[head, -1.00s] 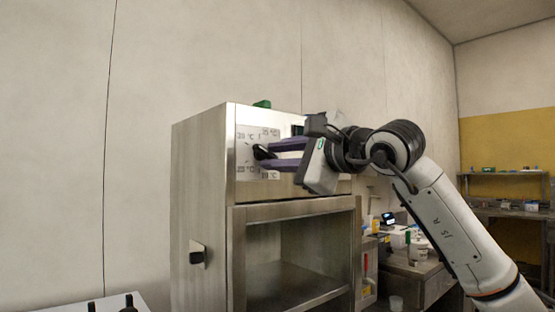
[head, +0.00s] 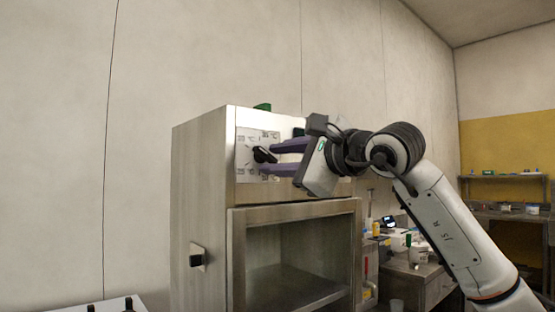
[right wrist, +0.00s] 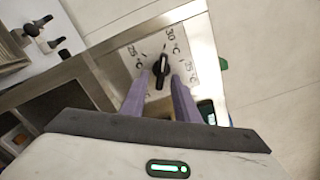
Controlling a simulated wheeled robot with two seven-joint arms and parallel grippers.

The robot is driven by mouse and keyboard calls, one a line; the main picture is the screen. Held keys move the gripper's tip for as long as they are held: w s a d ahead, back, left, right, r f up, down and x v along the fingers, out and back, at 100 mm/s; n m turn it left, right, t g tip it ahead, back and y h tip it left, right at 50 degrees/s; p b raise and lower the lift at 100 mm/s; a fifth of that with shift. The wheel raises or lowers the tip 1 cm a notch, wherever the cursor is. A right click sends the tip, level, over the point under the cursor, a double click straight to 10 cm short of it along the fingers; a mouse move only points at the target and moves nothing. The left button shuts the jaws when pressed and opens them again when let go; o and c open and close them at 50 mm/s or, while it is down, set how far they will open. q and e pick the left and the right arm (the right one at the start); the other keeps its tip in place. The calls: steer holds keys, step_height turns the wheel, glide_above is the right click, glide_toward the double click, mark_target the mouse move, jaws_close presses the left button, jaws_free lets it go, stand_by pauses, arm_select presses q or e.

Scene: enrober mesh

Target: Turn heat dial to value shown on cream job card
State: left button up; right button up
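The heat dial (head: 262,155) is a black knob on the pale panel at the upper front of a steel cabinet. In the right wrist view the right gripper (right wrist: 160,78) shows gaps between the fingers and the knob. I cannot make out a cream job card. My left gripper is out of view.
The steel cabinet (head: 200,210) has an open-looking chamber under the dial panel. A green object (head: 263,106) sits on its top. A bench (head: 415,268) with bottles and small containers stands to the right. A white surface with black knobs is at lower left.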

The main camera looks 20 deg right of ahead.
steer(key=shift+s+d, duration=0.2)
steer(key=shift+s, duration=0.3)
steer(key=b+v, duration=0.2)
steer(key=v, duration=0.7)
steer(key=shift+s, duration=0.1)
